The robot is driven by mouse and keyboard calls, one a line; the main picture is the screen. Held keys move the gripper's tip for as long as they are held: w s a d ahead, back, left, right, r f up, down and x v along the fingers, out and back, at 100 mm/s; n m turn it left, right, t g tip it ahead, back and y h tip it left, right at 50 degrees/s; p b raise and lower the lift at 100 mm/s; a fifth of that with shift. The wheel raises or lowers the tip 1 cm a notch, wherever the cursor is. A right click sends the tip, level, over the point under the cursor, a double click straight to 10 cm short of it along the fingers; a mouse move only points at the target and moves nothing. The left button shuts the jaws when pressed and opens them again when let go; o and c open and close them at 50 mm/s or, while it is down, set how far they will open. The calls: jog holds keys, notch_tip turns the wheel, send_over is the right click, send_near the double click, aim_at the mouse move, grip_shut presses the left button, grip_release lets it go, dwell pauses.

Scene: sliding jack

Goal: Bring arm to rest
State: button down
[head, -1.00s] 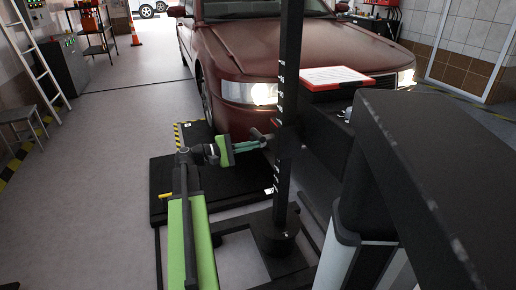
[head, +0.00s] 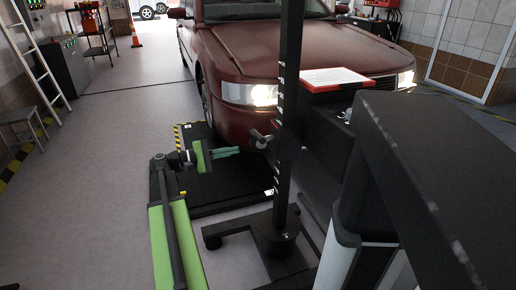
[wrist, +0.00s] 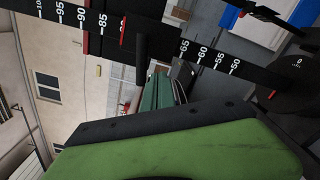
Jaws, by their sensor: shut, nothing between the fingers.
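My gripper (head: 236,151), with teal fingers on a green body, is shut and empty in the head view, just left of the black upright column (head: 285,120) with white scale marks. A short dark handle (head: 262,139) sticks out from the column's left side; the fingertips show a small gap from it. In the wrist view my gripper's teal fingers (wrist: 157,92) point up toward the column (wrist: 215,58), which crosses the picture with its scale numbers. Its heavy base (head: 275,243) stands on the floor.
A dark red car (head: 260,60) with lit headlights stands behind the column. A low black platform (head: 225,185) with a yellow-black striped edge lies below the gripper. A red-edged white board (head: 335,78) sits to the right of the column. The floor at left (head: 110,150) is clear.

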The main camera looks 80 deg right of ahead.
dwell(0.4)
jog(key=w+a+f+n+t+h, duration=0.1)
jog(key=w+a+n+t+h, duration=0.3)
jog(key=w, duration=0.6)
jog(key=w+a+f+t+p, duration=0.1)
jog(key=w+a, duration=0.5)
jog(key=w, duration=0.5)
jog(key=w+a+f+n+t+h, duration=0.1)
jog(key=w+a+f+n+t, duration=0.3)
jog(key=w, duration=0.6)
jog(key=w+a+f+t+y, duration=0.1)
jog(key=w+a+f+t, duration=0.15)
jog(key=w+a, duration=0.5)
jog(key=w+a+f+t+y, duration=0.1)
jog(key=w+a+f+t, duration=0.2)
jog(key=a, duration=0.8)
jog(key=w+a+f+t+y, duration=0.1)
jog(key=a+f+y, duration=0.25)
jog(key=a, duration=0.75)
jog(key=w+a+f+y+p, duration=0.1)
jog(key=a+f+y, duration=0.25)
jog(key=a, duration=0.75)
jog(key=w+a+f+t+y, duration=0.1)
jog(key=a+f+y, duration=0.25)
jog(key=a, duration=0.75)
notch_tip(320, 180, up, 38)
jog(key=m+p, duration=0.1)
jog(key=p, duration=3.7)
jog(key=shift+r, duration=0.2)
